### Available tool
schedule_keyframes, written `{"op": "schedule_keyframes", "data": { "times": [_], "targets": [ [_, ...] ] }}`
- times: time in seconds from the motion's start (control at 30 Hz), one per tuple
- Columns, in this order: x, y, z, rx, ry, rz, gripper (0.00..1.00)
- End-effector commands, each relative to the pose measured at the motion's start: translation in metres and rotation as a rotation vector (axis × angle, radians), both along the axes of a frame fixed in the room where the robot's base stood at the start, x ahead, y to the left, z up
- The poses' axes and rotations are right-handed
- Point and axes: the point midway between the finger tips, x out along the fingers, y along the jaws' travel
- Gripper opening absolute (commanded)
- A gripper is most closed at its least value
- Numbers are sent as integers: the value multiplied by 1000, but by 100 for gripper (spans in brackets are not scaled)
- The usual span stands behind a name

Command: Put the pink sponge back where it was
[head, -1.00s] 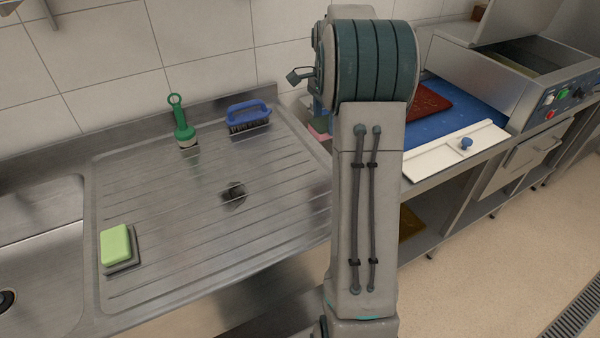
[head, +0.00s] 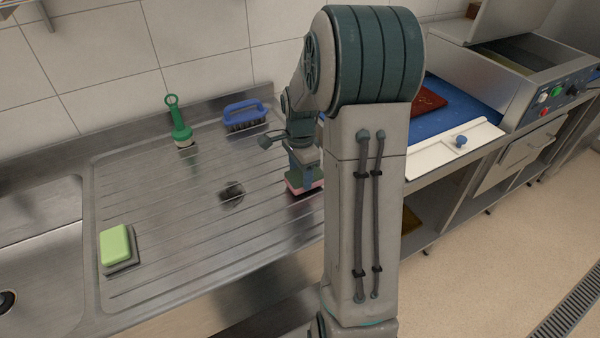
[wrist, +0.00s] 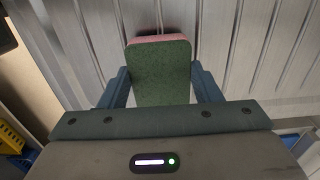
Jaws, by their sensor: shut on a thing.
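The pink sponge (head: 305,189) shows beneath my gripper (head: 305,178) in the head view, at the right side of the steel drainboard. In the wrist view the sponge (wrist: 160,72) has a green top face and a pink edge at its far end. It sits between the two blue fingers of my gripper (wrist: 160,88), which is shut on it. The ribbed drainboard (wrist: 240,40) lies beyond it. I cannot tell whether the sponge touches the board. My arm hides part of the drainboard's right side.
A green sponge (head: 115,243) sits on a grey holder (head: 125,267) at the left. A blue board (head: 460,112) lies on the right counter. The drainboard's middle is mostly bare.

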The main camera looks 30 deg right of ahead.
Motion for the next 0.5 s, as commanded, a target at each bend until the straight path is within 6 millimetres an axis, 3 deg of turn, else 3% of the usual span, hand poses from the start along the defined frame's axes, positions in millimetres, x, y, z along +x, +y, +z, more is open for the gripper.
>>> {"op": "schedule_keyframes", "data": {
  "times": [0.1,0.43,0.47,0.5],
  "targets": [
    [0,0,-9,0,1,0,39],
    [0,0,-13,-1,-1,0,39],
    [0,0,-13,0,-1,0,60],
    [0,0,-12,0,-1,0,72]
  ]
}}
